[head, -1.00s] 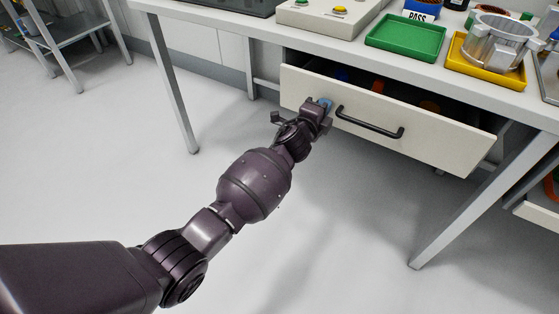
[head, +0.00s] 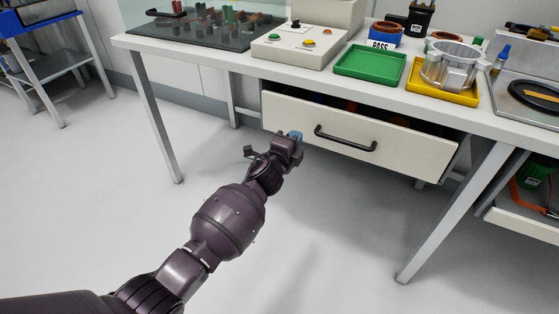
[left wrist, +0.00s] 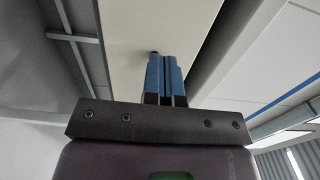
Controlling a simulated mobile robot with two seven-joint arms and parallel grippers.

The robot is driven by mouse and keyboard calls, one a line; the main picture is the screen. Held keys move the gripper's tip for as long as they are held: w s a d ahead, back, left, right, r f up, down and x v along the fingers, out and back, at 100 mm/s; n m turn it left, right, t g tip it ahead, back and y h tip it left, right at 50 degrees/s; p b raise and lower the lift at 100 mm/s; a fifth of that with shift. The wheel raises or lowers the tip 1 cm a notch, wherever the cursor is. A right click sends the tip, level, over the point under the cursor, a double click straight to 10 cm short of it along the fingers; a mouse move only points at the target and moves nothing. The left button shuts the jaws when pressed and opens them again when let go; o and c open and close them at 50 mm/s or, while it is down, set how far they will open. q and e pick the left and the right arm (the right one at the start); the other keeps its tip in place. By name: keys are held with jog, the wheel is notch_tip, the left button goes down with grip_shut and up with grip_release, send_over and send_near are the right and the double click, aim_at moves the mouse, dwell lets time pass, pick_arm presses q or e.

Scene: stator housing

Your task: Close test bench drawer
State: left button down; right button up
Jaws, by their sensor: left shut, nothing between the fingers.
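The test bench drawer (head: 400,150) has a cream front and a black bar handle (head: 345,138). It hangs under the white bench top and is partly open, with a dark gap above its front. My left gripper (head: 297,136) is at the left part of the drawer front, left of the handle. In the left wrist view its blue fingers (left wrist: 166,78) are together, with the cream drawer front (left wrist: 130,30) right before them. I cannot tell for sure whether the fingertips touch it. My right gripper is not in view.
On the bench top (head: 225,62) stand a control box (head: 292,48), a green tray (head: 370,64) and a yellow tray (head: 425,88) with a metal stator housing (head: 452,64). A bench leg (head: 450,215) stands right of the drawer. The floor in front is clear.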

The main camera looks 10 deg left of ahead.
pick_arm(q)
jog(key=p+v, duration=0.2)
jog(key=v, duration=0.6)
jog(key=shift+a, duration=0.15)
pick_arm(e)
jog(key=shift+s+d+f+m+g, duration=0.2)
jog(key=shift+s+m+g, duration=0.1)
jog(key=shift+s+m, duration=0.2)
pick_arm(q)
jog(key=shift+f, duration=0.1)
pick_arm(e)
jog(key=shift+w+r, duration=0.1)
